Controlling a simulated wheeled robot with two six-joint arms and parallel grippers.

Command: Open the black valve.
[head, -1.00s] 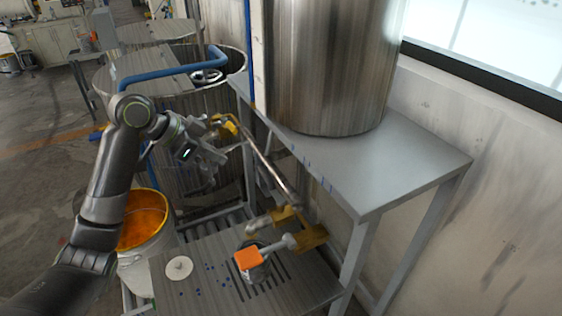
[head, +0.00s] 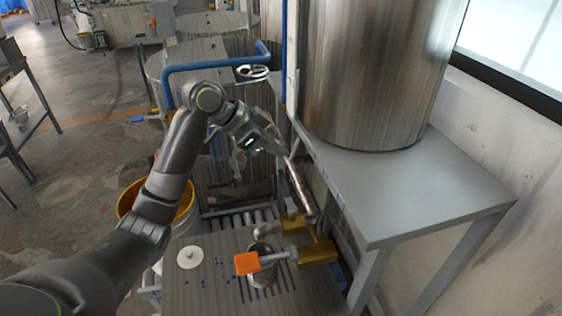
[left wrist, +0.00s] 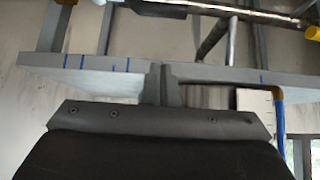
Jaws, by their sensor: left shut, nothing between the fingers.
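My left gripper (head: 286,151) is at the upper end of a slanted metal pipe (head: 298,187), by the steel shelf's edge. In the left wrist view its fingers (left wrist: 164,88) are together, with nothing between them. A black bar (left wrist: 160,8) with a pale end crosses the top of that view, beyond the fingers and apart from them; I cannot tell whether it is the black valve's handle. A handwheel (head: 252,71) sits on the drum behind; its colour is unclear. Brass fittings (head: 316,252) at the pipe's lower end carry an orange-ended handle (head: 247,263). My right gripper is not in view.
A large steel tank (head: 375,80) stands on the grey shelf (head: 420,195), right of my left gripper. A yellow-rimmed bucket (head: 127,203) is partly behind my left arm. A white disc (head: 190,257) lies on the low grated platform (head: 215,295). Open floor is at left.

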